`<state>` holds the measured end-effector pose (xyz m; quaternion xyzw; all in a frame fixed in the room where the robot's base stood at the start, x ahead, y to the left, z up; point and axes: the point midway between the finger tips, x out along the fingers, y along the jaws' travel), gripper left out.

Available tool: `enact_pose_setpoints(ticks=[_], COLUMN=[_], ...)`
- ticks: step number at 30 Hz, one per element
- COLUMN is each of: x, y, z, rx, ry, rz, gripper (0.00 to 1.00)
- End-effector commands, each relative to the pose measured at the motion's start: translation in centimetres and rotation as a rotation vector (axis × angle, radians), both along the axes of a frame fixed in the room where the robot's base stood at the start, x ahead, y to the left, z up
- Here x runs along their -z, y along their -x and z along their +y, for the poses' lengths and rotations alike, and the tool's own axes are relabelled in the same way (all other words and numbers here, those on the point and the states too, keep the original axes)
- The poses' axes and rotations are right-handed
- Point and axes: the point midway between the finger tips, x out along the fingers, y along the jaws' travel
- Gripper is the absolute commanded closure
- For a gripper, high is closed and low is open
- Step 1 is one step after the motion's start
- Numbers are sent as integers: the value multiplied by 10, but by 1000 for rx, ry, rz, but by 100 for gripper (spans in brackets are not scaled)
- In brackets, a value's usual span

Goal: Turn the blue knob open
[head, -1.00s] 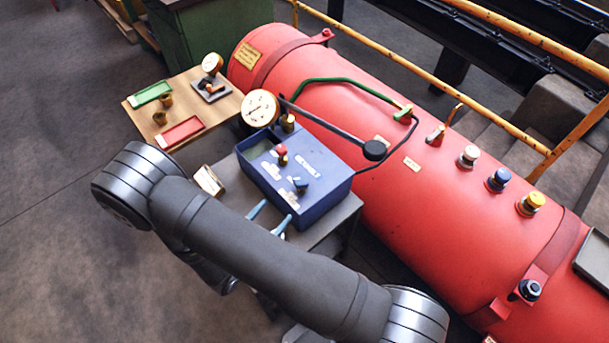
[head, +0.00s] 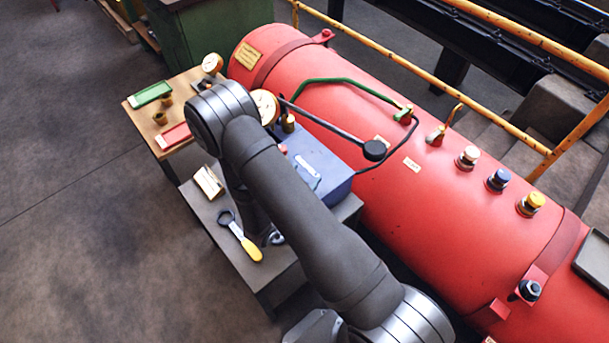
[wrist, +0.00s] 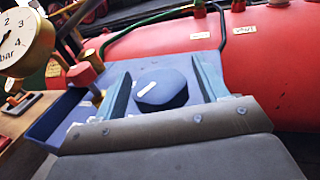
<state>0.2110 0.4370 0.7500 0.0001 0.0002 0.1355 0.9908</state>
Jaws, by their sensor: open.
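The blue knob (wrist: 162,88) shows in the wrist view as a dark blue, rounded cap with a white mark on top. It sits on the blue box (wrist: 70,108), whose side also shows in the head view (head: 338,185). My gripper (wrist: 163,76) is open, with one light-blue finger on each side of the knob. I see a gap on the right; whether the left finger touches cannot be told. In the head view my arm hides the knob and my gripper.
A red knob (wrist: 82,74) stands left of my gripper, near a round gauge (wrist: 24,42). The large red boiler (head: 440,190) lies behind. A yellow-handled tool (head: 245,243) lies on the grey bench (head: 275,275).

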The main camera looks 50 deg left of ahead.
Motion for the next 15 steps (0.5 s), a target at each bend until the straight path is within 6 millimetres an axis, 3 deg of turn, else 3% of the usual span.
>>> enact_pose_setpoints(ticks=[13,15], x=[0,0], y=[-9,-9], z=[2,2], rx=[0,0], ry=[0,0], rz=[0,0], gripper=[33,47])
